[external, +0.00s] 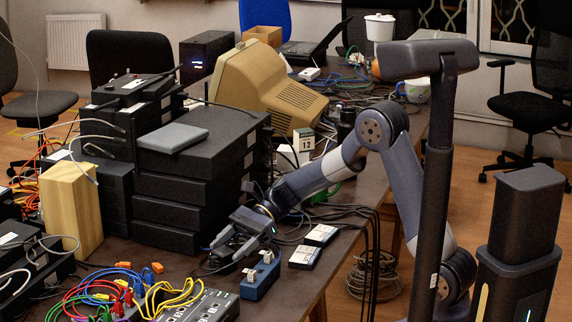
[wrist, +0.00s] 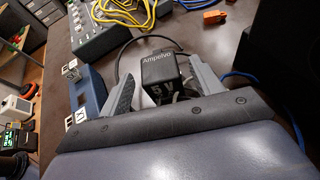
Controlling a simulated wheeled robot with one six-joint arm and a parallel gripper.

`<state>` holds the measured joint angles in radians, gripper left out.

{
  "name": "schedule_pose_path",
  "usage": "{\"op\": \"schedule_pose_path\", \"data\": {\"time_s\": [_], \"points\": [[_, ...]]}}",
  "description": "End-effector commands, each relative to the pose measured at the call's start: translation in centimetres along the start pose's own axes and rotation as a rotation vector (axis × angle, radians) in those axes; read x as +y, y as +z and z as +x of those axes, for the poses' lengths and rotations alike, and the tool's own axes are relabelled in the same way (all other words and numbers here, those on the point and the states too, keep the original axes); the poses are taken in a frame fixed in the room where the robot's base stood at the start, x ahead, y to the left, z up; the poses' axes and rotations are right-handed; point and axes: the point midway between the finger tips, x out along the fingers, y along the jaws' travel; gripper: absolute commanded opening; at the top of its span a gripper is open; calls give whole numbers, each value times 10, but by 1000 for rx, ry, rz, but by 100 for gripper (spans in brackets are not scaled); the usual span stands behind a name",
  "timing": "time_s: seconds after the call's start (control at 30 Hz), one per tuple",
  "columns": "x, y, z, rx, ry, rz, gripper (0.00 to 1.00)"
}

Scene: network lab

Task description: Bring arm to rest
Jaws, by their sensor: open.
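My arm reaches from the right side over the dark table, bent at the elbow, in the external view. My gripper (external: 228,250) is low over the table top, pointing down and left. In the wrist view my gripper (wrist: 160,74) is open, with one finger on each side of a black power adapter (wrist: 160,70) marked "Ampelvo" and "5V". A gap shows between the left finger and the adapter; contact on the right is unclear. A dark cable runs from the adapter.
A blue socket block (external: 261,277) stands close beside my gripper. A stack of black boxes (external: 195,190) rises just behind it. Two small boxes (external: 320,235) (external: 304,257) lie below my forearm. A grey device (external: 205,306) with yellow cables is at the front. Black cables hang off the table edge.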

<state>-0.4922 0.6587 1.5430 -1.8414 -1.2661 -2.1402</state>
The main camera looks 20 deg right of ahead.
Motion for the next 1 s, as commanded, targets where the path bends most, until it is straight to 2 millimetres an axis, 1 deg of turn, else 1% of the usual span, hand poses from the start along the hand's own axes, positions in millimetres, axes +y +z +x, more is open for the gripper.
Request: {"op": "schedule_pose_path", "data": {"time_s": [0.03,0.2,0.27,0.3,0.4,0.8,0.83,1.0], "points": [[1,-1,12,0,5,0,62],[1,-1,46,0,6,0,62],[1,-7,57,0,1,0,62],[0,5,49,-1,-2,-1,62],[-1,26,40,-1,-3,-6,62],[0,99,9,-1,-2,-5,62],[-5,92,3,0,-33,13,62],[-22,81,-26,0,-165,69,62]]}}
